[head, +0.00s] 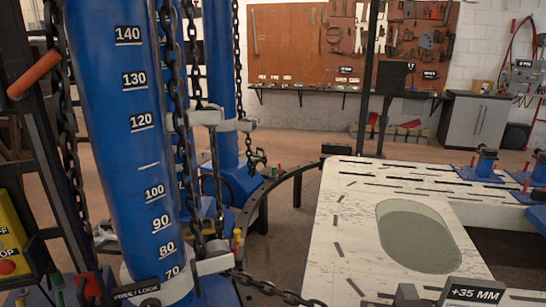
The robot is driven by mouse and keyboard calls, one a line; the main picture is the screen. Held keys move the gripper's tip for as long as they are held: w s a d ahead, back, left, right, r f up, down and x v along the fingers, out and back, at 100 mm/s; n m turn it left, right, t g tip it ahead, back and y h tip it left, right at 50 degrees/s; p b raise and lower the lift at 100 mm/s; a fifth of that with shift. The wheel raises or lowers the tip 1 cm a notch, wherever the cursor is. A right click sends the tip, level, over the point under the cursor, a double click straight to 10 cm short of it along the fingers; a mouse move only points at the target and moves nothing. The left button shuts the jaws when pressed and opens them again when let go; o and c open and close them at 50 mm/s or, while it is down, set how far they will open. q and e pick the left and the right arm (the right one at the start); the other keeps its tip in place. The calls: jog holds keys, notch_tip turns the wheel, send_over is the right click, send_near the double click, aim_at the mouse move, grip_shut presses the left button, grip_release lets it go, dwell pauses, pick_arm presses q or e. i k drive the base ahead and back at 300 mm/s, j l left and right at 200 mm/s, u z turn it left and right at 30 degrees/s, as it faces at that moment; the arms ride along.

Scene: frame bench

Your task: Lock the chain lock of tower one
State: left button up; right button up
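A large blue tower (118,130) with white numbers from 140 down to 70 stands at the left. A grey collar (178,284) wraps its lower part. A dark plate reading FREE/LOCK (137,290) sits at the collar's front, with a round part below it cut by the bottom edge. I cannot tell whether it is set to free or lock. A dark chain (173,70) hangs down beside the tower to the collar, and a chain (275,290) runs off to the lower right. No label names tower one. Neither gripper is in view.
More blue towers with chains and a grey collar (218,121) stand behind. A white slotted platform (350,220) with an oval opening fills the right. An orange handle (35,73) and a yellow box with a red button (8,266) are at the left edge.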

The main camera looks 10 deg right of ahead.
aim_at(19, 90)
jog(key=z, duration=1.05)
jog(key=u, duration=2)
